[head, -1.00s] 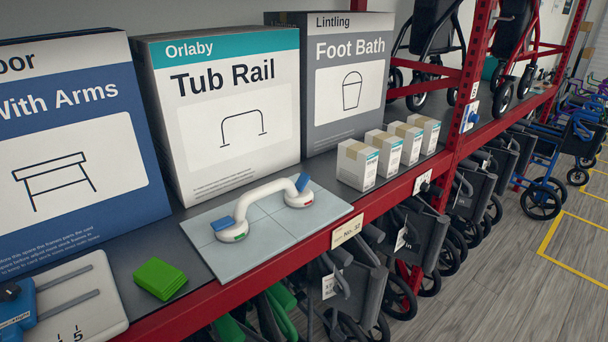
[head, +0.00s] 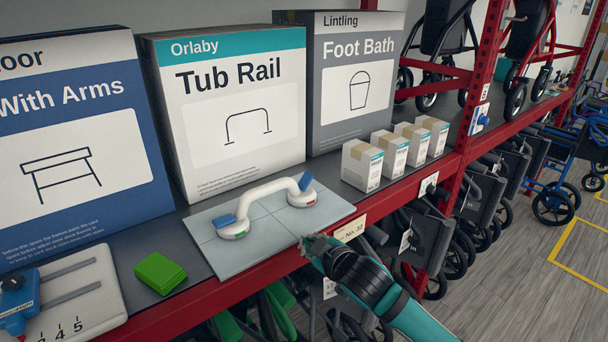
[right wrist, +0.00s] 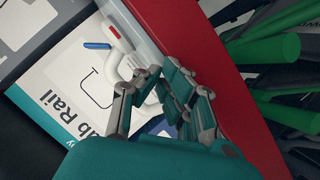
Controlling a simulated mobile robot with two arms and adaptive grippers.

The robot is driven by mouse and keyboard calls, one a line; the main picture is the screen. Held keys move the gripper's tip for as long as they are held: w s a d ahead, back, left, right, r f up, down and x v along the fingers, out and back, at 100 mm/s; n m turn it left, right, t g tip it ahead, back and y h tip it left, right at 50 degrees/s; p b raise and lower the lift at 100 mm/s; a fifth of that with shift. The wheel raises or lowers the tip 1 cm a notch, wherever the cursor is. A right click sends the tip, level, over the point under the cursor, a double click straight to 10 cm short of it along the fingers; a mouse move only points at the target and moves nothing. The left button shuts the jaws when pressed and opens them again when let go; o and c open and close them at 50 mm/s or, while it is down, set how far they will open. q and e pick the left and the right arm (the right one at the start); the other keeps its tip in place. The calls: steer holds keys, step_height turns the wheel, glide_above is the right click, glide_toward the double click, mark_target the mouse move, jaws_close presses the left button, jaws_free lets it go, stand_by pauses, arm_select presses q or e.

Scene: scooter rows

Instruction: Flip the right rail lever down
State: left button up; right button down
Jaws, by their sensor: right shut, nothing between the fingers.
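The white rail (head: 262,188) sits on a grey tiled panel (head: 262,243) on the shelf. Its right blue lever (head: 305,181) stands tilted up from the right cup, which has a red mark on its front. The left blue lever (head: 225,221) is on the left cup, which shows a green mark. My right gripper (head: 309,242) is shut and empty at the panel's front edge, below and apart from the right lever. In the right wrist view, the right lever (right wrist: 97,45) shows beyond the fingers (right wrist: 158,78), which hide part of the rail. My left gripper is not in view.
Boxes, including the Tub Rail box (head: 235,110), stand behind the panel. Several small white cartons (head: 361,166) are to its right. A green pad (head: 160,273) and a white board (head: 85,290) lie to its left. The red shelf edge (head: 215,297) runs in front.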

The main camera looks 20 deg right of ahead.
steer(key=w+d+r+n+t, duration=0.2)
steer(key=w+r, duration=0.4)
steer(key=r, duration=0.5)
steer(key=shift+w+r+t+y, duration=0.3)
steer(key=shift+d, duration=0.1)
steer(key=p, duration=0.3)
glide_above(305, 181)
steer(key=s+a, duration=0.3)
steer(key=a, duration=0.1)
steer(key=shift+w+d+f, duration=0.1)
steer(key=shift+w+f, duration=0.15)
steer(key=shift+f, duration=0.5)
steer(key=shift+w+d+f+p, duration=0.2)
steer(key=shift+d+f+p, duration=0.35)
steer(key=shift+d+f, duration=0.4)
steer(key=shift+w+d+f, duration=0.1)
steer(key=shift+d+f, duration=0.3)
steer(key=shift+d, duration=0.25)
steer(key=shift+a, duration=0.15)
